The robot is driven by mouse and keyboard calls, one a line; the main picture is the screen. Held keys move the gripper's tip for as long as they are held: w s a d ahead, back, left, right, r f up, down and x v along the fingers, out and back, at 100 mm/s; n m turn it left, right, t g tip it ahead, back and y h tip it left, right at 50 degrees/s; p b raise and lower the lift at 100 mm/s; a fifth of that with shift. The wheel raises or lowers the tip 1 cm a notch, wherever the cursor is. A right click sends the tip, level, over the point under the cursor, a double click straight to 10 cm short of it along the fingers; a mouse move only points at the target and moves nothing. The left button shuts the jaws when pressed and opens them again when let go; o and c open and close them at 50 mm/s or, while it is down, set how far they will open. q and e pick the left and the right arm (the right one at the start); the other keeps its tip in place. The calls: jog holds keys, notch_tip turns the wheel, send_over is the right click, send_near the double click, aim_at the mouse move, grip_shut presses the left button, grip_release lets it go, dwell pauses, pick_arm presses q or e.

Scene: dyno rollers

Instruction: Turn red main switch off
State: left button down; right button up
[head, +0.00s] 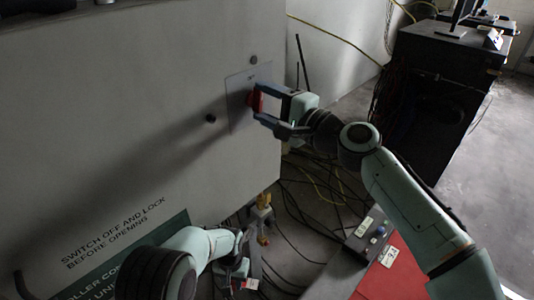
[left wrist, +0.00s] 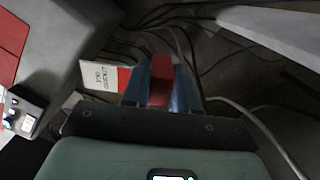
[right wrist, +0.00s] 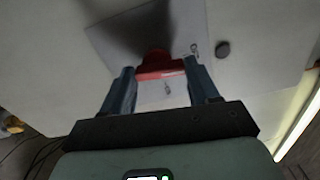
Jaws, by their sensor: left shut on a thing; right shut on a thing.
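The red main switch (head: 256,101) sits on a pale square plate (head: 240,88) on the cabinet front. My right gripper (head: 262,104) is shut on the switch's red handle, with one finger on each side. The handle (right wrist: 160,66) also shows between the fingers in the right wrist view. My left gripper (left wrist: 161,65) is low, in front of the cabinet's bottom right, and is shut on a red block-like thing (left wrist: 160,82). A white and red tag (left wrist: 103,76) with lettering shows beside its fingers. In the head view my left forearm partly hides this gripper.
The grey cabinet (head: 130,110) fills the left and carries a lettered green sign (head: 175,232). Loose cables (head: 315,190) lie on the floor to its right. A control box (head: 366,237), a red surface (head: 385,275) and a black cabinet (head: 435,70) stand at the right.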

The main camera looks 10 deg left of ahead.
pick_arm(q)
jog(key=shift+f, duration=0.25)
pick_arm(e)
jog(key=shift+n, duration=0.9)
jog(key=o, duration=1.1)
jog(key=shift+c, duration=0.2)
pick_arm(q)
jog(key=shift+f, duration=0.1)
jog(key=f+b, duration=0.5)
jog(key=shift+s, duration=0.35)
jog(key=shift+f, duration=0.15)
pick_arm(e)
jog(key=v, duration=1.2)
pick_arm(q)
jog(key=shift+d, duration=0.1)
